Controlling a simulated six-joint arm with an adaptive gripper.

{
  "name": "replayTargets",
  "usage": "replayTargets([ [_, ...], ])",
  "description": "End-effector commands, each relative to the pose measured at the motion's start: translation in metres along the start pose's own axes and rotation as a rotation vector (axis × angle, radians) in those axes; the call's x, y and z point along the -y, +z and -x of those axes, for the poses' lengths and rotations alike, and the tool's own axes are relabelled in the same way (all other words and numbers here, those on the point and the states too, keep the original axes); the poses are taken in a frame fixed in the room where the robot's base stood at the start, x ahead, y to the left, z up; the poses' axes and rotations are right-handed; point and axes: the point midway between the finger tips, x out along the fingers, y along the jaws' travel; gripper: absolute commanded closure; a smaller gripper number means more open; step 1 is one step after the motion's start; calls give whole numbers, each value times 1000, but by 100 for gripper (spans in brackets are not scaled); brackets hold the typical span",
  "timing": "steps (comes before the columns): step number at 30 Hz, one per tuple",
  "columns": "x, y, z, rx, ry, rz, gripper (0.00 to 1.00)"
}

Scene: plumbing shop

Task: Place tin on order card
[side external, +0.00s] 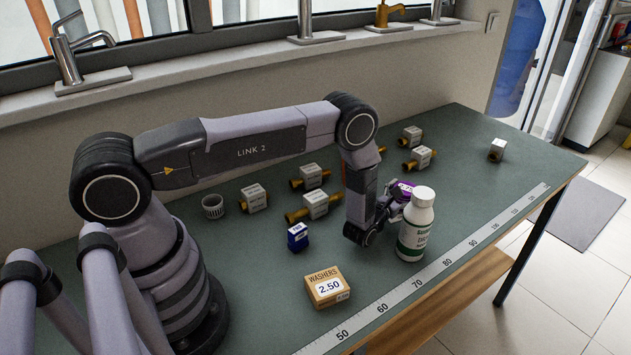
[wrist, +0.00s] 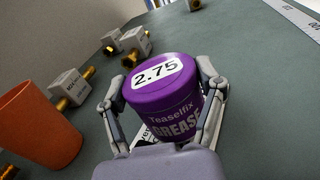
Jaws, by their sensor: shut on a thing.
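The tin is purple with a white 2.75 label on its lid and grease lettering on its side. The tin (wrist: 165,95) fills the middle of the wrist view, upright between the fingers. My gripper (wrist: 168,100) is shut on it, one finger on each side. In the side view the tin (side external: 406,187) shows only in part behind a white bottle, at my gripper (side external: 392,203). A white printed patch (wrist: 148,134) shows low beside the tin in the wrist view; it may be the order card, mostly hidden. I cannot tell whether the tin touches anything below.
The white bottle (side external: 415,225) stands close in front of my gripper. A washers box (side external: 327,287) and a small blue box (side external: 298,237) stand nearer the front. An orange cup (wrist: 38,122) and several tagged brass fittings (wrist: 70,86) stand around. The bench's right part is mostly clear.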

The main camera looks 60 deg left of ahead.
Motion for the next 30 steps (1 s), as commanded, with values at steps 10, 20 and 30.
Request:
replayTargets([
  [10, 0, -3, 0, 2, 0, 0, 73],
  [20, 0, -4, 0, 1, 0, 0, 6],
  [30, 1, -1, 6, -1, 0, 0, 6],
])
